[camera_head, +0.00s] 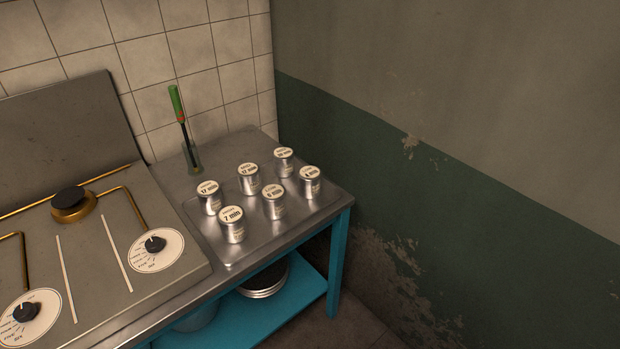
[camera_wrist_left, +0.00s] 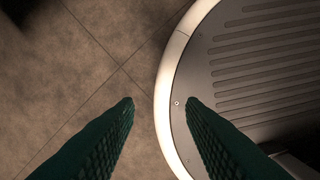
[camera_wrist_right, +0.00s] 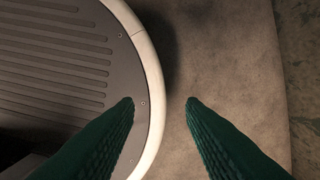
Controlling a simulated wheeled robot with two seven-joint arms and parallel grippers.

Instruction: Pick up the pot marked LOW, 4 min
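Several small metal pots with white printed lids stand in two rows on a metal tray (camera_head: 232,250) on the table. The lid of the right-hand pot (camera_head: 309,184) seems to read 4 min, but its upper line is too small to read surely. A pot (camera_head: 233,230) at the front reads 7 min, and a pot (camera_head: 209,203) at the left seems to read 17 min. My left gripper (camera_wrist_left: 159,103) is open and empty above the floor, beside my round base. My right gripper (camera_wrist_right: 159,103) is likewise open and empty. Neither gripper shows in the head view.
A stove (camera_head: 95,270) with dials stands left of the tray. A green-handled tool (camera_head: 177,105) stands in a glass (camera_head: 192,158) behind the pots. A turquoise lower shelf (camera_head: 250,320) holds a round container (camera_head: 265,290). Walls close off the back and right.

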